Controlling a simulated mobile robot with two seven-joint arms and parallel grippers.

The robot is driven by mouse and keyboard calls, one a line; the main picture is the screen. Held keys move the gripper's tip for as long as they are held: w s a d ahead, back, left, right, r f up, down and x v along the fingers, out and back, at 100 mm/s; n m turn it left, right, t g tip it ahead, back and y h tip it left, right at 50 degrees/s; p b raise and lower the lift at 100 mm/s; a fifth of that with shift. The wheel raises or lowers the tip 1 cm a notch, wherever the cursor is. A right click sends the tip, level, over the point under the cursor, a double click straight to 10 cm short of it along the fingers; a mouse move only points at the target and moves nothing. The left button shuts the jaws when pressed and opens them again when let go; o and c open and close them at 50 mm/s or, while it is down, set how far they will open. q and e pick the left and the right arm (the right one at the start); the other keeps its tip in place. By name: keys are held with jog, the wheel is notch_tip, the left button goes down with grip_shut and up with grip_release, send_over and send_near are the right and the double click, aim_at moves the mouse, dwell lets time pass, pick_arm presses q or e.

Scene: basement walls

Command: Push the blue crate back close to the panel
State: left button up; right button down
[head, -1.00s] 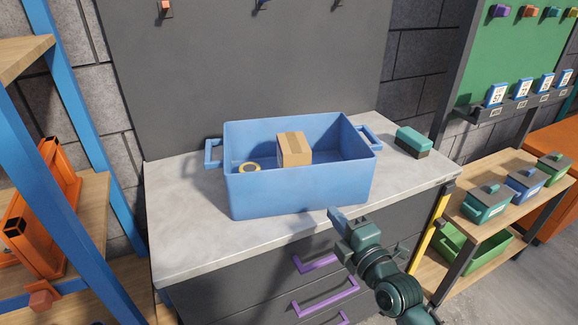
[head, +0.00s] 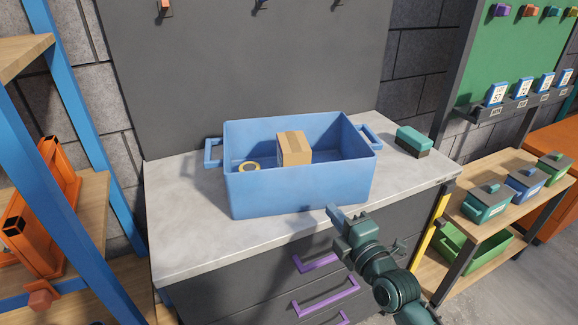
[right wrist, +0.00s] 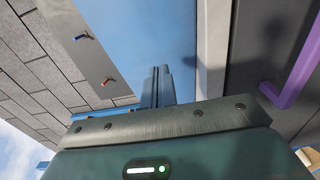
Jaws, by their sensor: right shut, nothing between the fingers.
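In the right wrist view the shut fingers (right wrist: 160,85) point at the crate's blue front wall (right wrist: 150,35), which fills the upper middle. My left gripper is not in view.
A teal and black block (head: 413,140) sits on the worktop right of the crate. Purple drawer handles (head: 318,262) stick out below the front edge. A blue-framed shelf (head: 60,150) stands at the left; a low wooden shelf with lidded boxes (head: 486,202) at the right.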

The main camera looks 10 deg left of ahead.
aim_at(317, 194)
jog(key=shift+b+x, duration=0.65)
jog(key=shift+x, duration=1.1)
jog(key=shift+b+x, duration=1.6)
jog(key=shift+x, duration=0.95)
jog(key=shift+p+v, duration=1.2)
jog(key=shift+v, duration=0.35)
jog(key=shift+f, duration=0.1)
jog(key=shift+s, duration=0.1)
